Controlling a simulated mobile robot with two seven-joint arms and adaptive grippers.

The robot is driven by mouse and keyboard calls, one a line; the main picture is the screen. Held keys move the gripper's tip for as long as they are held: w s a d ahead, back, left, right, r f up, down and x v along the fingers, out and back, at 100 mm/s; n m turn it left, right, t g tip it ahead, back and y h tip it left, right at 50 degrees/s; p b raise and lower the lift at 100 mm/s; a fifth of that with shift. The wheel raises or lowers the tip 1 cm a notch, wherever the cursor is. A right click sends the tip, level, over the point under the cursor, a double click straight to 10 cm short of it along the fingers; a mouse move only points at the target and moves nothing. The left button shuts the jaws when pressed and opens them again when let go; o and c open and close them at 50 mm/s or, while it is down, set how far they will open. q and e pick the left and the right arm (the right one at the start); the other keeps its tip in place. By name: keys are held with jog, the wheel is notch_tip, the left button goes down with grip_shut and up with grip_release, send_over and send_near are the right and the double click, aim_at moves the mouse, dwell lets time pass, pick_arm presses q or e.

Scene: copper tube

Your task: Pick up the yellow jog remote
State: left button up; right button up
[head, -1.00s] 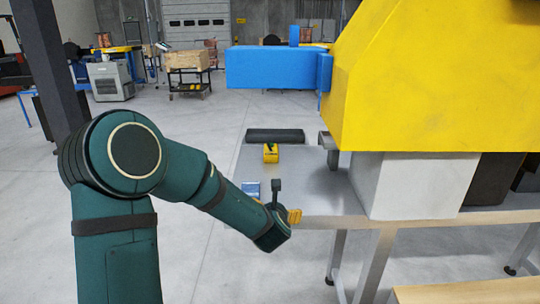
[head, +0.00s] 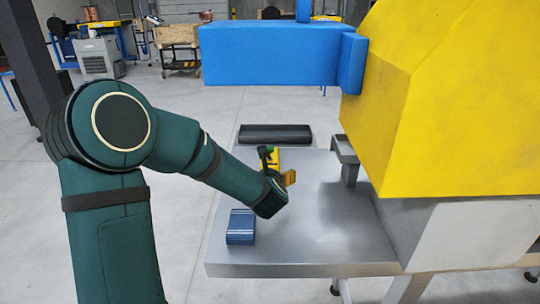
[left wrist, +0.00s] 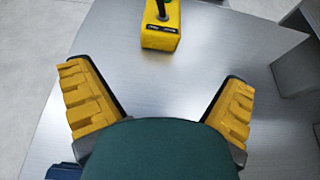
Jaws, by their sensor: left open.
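The yellow jog remote (head: 277,157) stands on the metal table (head: 325,235), partly hidden behind my left gripper in the head view. In the left wrist view the yellow jog remote (left wrist: 160,36) is at the top centre, with a dark stick and a bit of green on its top and small dark labels on its near face. My left gripper (left wrist: 155,78) is open and empty, its yellow ribbed fingers spread wide. The remote lies beyond the fingertips, between their lines and apart from them. In the head view my left gripper (head: 288,178) is above the table. My right gripper is not in view.
A blue box-shaped object (head: 240,228) lies at the table's front left. A black roll-like object (head: 275,134) is at the far edge. A big yellow machine (head: 420,110) with a grey bracket (head: 346,160) stands to the right. The table's middle is clear.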

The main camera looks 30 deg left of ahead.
aim_at(270, 164)
pick_arm(q)
jog(key=x, duration=0.8)
jog(key=shift+r+x, duration=0.15)
jog(key=shift+x, duration=1.25)
jog(key=shift+r+x, duration=0.15)
jog(key=shift+x, duration=1.25)
jog(key=shift+w, duration=0.15)
jog(key=c, duration=1.3)
